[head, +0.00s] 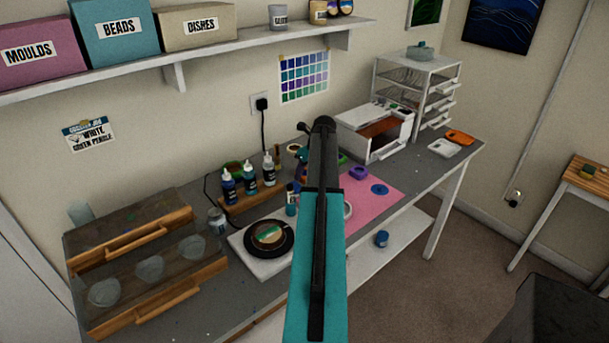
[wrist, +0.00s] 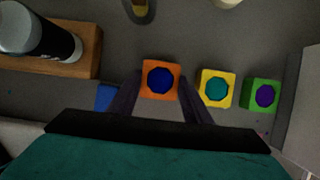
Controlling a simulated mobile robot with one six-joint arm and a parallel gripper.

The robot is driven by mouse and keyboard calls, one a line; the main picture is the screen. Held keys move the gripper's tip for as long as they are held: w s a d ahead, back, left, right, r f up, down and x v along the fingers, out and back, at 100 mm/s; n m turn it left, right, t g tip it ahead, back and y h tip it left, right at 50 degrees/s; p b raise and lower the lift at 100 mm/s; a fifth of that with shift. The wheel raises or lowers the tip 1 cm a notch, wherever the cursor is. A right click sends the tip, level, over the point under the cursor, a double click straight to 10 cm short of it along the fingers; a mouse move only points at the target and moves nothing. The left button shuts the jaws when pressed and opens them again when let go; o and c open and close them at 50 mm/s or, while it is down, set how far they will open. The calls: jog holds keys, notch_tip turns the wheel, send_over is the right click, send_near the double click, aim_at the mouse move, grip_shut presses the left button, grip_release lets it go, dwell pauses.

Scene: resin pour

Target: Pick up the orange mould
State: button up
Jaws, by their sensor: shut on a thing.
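The orange mould (wrist: 161,96) is a small square block with a dark blue, many-sided middle. It shows in the wrist view between the two dark fingers of my gripper (wrist: 160,82), which is shut on it. In the head view my own arm covers the gripper and the orange mould. Whether the mould touches the bench or is clear of it, I cannot tell.
In the wrist view a yellow mould (wrist: 217,88) with a teal middle and a green mould (wrist: 261,94) with a purple middle sit to the right. A blue thing (wrist: 107,97) is at the left finger.

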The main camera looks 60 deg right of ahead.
jog(key=shift+r, duration=0.15)
jog(key=shift+d+r+b, duration=0.1)
jog(key=shift+r+b, duration=0.75)
jog(key=shift+r, duration=0.7)
jog(key=s+b, duration=0.1)
jog(key=s, duration=0.4)
jog(key=s+r+b, duration=0.1)
jog(key=s+b, duration=0.1)
jog(key=s, duration=0.3)
jog(key=s+a+b, duration=0.1)
jog(key=s, duration=0.5)
jog(key=shift+a+r, duration=0.1)
jog(key=shift+r, duration=0.25)
jog(key=o, duration=0.3)
jog(key=shift+c, duration=1.2)
